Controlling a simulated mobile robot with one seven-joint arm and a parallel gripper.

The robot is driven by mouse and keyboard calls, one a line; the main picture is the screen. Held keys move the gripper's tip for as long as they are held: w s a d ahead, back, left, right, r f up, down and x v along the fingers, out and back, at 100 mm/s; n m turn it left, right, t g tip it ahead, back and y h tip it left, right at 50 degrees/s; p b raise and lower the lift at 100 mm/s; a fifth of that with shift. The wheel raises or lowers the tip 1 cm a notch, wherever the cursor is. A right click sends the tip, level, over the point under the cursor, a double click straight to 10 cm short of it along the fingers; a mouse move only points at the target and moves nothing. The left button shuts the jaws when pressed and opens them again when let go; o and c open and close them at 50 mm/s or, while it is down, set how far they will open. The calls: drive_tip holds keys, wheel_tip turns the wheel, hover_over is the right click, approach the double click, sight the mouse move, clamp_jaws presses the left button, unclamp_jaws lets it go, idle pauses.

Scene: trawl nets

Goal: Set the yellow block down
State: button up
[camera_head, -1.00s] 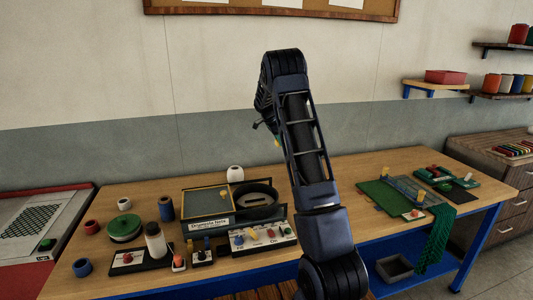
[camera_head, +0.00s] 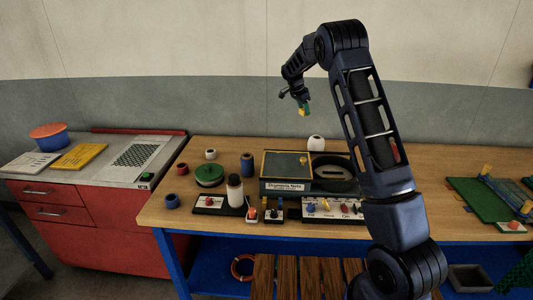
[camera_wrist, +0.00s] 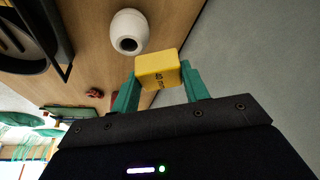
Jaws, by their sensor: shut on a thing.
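The yellow block (camera_wrist: 158,69) is held between the green fingers of my gripper (camera_wrist: 160,84) in the wrist view. In the head view my gripper (camera_head: 303,106) hangs in the air above the back of the wooden table (camera_head: 228,148), with the yellow block (camera_head: 302,112) small at its tip. The block is clear of the table. A white round jar (camera_wrist: 130,32) with a dark opening is beside the block in the wrist view. The same jar (camera_head: 316,143) stands at the table's back edge, below my gripper in the head view.
A red cabinet (camera_head: 80,215) stands at left. Table between reel and wall is mostly clear.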

drive_tip(key=s+a+n+t, duration=0.1)
drive_tip(key=s+a+n, duration=0.25)
drive_tip(key=a, duration=1.55)
drive_tip(key=shift+y, duration=0.3)
drive_tip(key=f, duration=2)
drive_tip(key=shift+s, duration=0.2)
drive_tip(key=shift+f, duration=0.1)
drive_tip(key=o, duration=1)
